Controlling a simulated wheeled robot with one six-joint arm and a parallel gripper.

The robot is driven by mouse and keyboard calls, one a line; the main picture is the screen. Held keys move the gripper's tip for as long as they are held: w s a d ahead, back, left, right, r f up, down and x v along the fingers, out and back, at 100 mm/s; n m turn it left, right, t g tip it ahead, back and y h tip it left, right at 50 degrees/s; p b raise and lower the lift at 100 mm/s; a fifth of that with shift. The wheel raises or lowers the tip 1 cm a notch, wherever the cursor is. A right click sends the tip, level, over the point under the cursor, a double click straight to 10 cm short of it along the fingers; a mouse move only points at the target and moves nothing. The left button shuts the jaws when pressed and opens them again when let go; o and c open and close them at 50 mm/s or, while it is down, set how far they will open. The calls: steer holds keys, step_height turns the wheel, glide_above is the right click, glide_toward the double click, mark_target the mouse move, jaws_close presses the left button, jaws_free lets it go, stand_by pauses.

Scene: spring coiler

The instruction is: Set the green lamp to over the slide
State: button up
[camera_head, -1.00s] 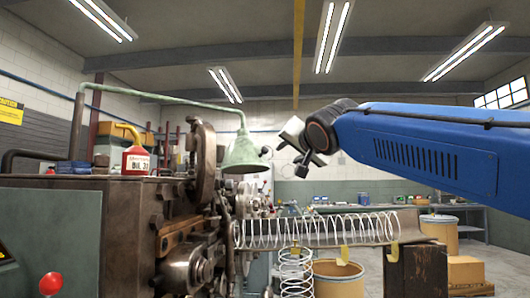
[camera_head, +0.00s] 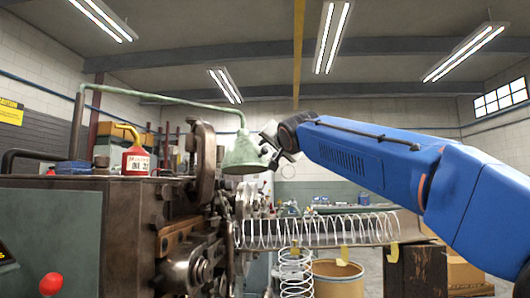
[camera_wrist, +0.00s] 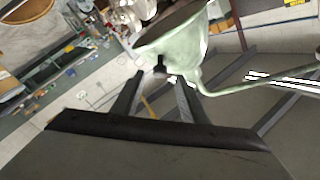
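The green lamp (camera_head: 243,155) hangs from a thin green arm (camera_head: 165,97) over the right end of the coiling machine, left of the slide. The slide (camera_head: 408,227) runs to the right, with a long white spring (camera_head: 320,230) along it. My gripper (camera_head: 270,147) is close to the lamp's right side. In the wrist view, my gripper (camera_wrist: 160,78) is open, its two fingers apart. The lamp's black knob (camera_wrist: 160,62) shows just beyond and between the fingertips. The lamp's shade (camera_wrist: 172,40) fills the upper middle there. I cannot tell whether the fingers touch the knob.
The coiling machine (camera_head: 130,215) fills the left, with a red-and-white oil can (camera_head: 136,160) on top and a red button (camera_head: 51,284) in front. A barrel (camera_head: 338,270) stands under the slide. A second spring (camera_head: 296,272) hangs down. Space above the slide is open.

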mark_target(266, 150)
steer(key=shift+x, duration=3.05)
steer(key=shift+c, duration=0.6)
jaws_close()
